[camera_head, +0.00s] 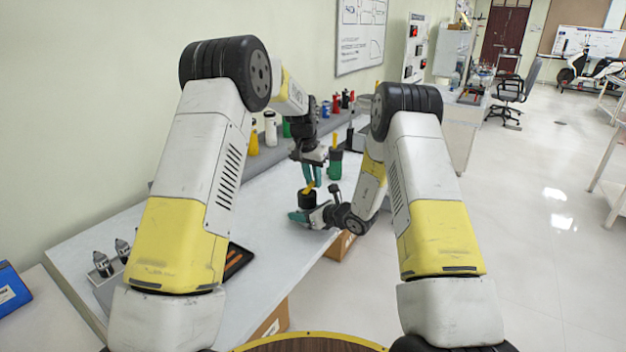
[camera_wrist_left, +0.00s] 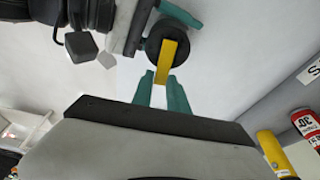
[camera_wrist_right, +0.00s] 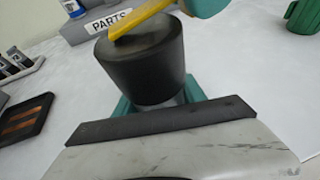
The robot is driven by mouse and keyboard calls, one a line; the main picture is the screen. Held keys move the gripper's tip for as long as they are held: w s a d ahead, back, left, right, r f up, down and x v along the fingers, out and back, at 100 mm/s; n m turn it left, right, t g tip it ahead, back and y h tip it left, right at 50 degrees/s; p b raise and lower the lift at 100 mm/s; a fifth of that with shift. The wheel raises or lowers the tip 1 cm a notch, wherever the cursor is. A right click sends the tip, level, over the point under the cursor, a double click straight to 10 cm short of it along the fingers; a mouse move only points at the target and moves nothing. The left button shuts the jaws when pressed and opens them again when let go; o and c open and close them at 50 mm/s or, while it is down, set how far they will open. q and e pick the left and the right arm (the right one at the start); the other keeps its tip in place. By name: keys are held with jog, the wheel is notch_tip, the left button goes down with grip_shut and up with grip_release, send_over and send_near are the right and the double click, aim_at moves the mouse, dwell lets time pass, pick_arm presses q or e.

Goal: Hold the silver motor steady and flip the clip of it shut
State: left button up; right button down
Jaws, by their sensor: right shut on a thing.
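The motor has a black round top, seen in the head view (camera_head: 307,199) and the left wrist view (camera_wrist_left: 155,47). In the right wrist view the motor (camera_wrist_right: 143,68) stands roughly upright, with a little silver below the black. Its yellow clip (camera_wrist_right: 138,22) slants up from the top, raised rather than flat; it also shows in the left wrist view (camera_wrist_left: 167,60). My right gripper (camera_head: 308,216) is shut around the motor's lower part. My left gripper (camera_head: 313,178) is above, pointing down, fingers a narrow gap apart at the clip's free end. Whether they touch it is unclear.
Below the grippers is the pale workbench (camera_head: 285,188). A green cup (camera_head: 335,165) stands just beyond them. Bottles and cans line the back shelf. A dark tray (camera_wrist_right: 25,118) and a grey parts box (camera_wrist_right: 100,22) lie nearby. The bench's right edge is close.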

aim_at(308, 189)
pick_arm(q)
jog(key=shift+o, duration=1.4)
jog(key=shift+r, duration=0.1)
jog(key=v, duration=1.1)
jog(key=shift+r, duration=0.4)
jog(key=shift+a, duration=0.1)
pick_arm(e)
jog(key=c, duration=0.6)
grip_release()
